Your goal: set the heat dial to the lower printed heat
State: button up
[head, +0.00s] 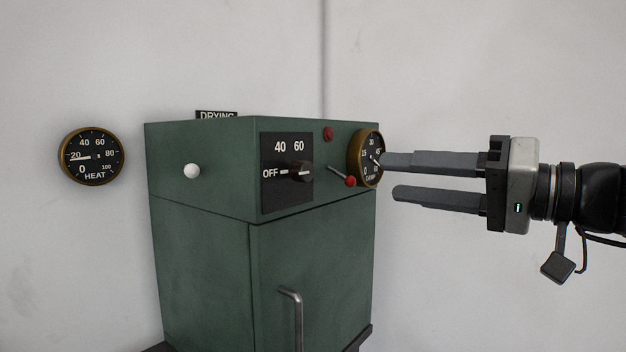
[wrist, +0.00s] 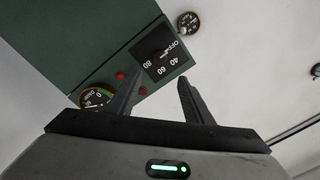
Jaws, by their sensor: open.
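The heat dial is a black knob (head: 300,171) on a black plate (head: 283,205) on the green cabinet's front. Its white mark points left at OFF; 40 and 60 are printed above it. In the wrist view the plate (wrist: 150,57) also shows 80, hidden behind the knob in the head view. My gripper (head: 390,176) is open and empty, to the right of the dial and apart from it. Its upper fingertip overlaps the edge of the DAMP gauge in the head view; I cannot tell the gap. In the wrist view my gripper (wrist: 160,76) opens toward the plate.
The green cabinet (head: 200,270) has a white knob (head: 192,171), a red-tipped lever (head: 349,181), a red button (head: 328,134), a DAMP gauge (head: 355,150) and a door handle (head: 292,320). A HEAT gauge (head: 90,156) hangs on the wall, its needle near 20.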

aim_at(309, 171)
jog(key=x, duration=1.5)
jog(key=shift+w+a+f, duration=0.1)
jog(key=shift+a, duration=0.1)
jog(key=c, duration=1.1)
